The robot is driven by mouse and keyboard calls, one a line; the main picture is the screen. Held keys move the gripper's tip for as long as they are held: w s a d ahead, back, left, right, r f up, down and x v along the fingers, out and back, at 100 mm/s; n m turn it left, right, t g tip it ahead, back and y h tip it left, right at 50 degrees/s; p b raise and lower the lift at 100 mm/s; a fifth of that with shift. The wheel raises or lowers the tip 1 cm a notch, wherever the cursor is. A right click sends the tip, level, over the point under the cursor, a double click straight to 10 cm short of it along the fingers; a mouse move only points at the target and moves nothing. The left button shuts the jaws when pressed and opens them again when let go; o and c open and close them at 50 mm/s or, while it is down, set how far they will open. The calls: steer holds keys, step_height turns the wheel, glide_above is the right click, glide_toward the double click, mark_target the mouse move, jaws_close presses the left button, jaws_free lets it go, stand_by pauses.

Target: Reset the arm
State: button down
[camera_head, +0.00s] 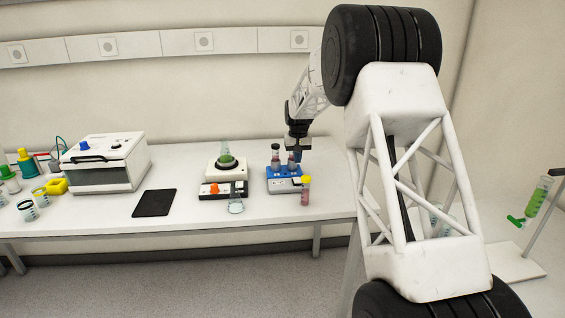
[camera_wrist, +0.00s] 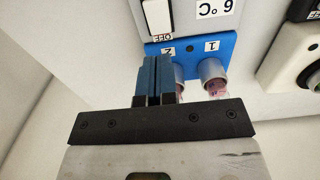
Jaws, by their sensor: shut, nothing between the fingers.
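My gripper (camera_head: 297,152) hangs over the right part of a blue device (camera_head: 272,186) on the bench. Its blue fingers are together in the wrist view (camera_wrist: 153,80), with nothing between them. The blue device also shows there (camera_wrist: 222,47), with slots marked 1 and 2. A vial with pinkish contents (camera_wrist: 216,86) is in slot 1. A second vial (camera_wrist: 179,79) at slot 2 is partly hidden behind my fingers; I cannot tell whether they touch it. In the head view, a dark-capped vial (camera_head: 275,157) stands upright in the device, left of my gripper.
A flask with green liquid (camera_head: 226,156) stands on a white device, with a beaker (camera_head: 236,200) in front. A black pad (camera_head: 154,203) and a white machine (camera_head: 105,163) are further left.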

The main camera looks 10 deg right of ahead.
steer(key=s+r, duration=0.5)
steer(key=s, duration=0.6)
steer(key=s+r+t, duration=0.1)
steer(key=s+r, duration=0.5)
steer(key=s, duration=0.4)
steer(key=s+r, duration=0.5)
steer(key=s, duration=0.6)
steer(key=s+f, duration=0.2)
steer(key=s, duration=1.4)
steer(key=s+f+t, duration=0.1)
steer(key=s+f, duration=0.2)
steer(key=s, duration=1.4)
steer(key=shift+s+d+t, duration=0.2)
steer(key=shift+t, duration=0.1)
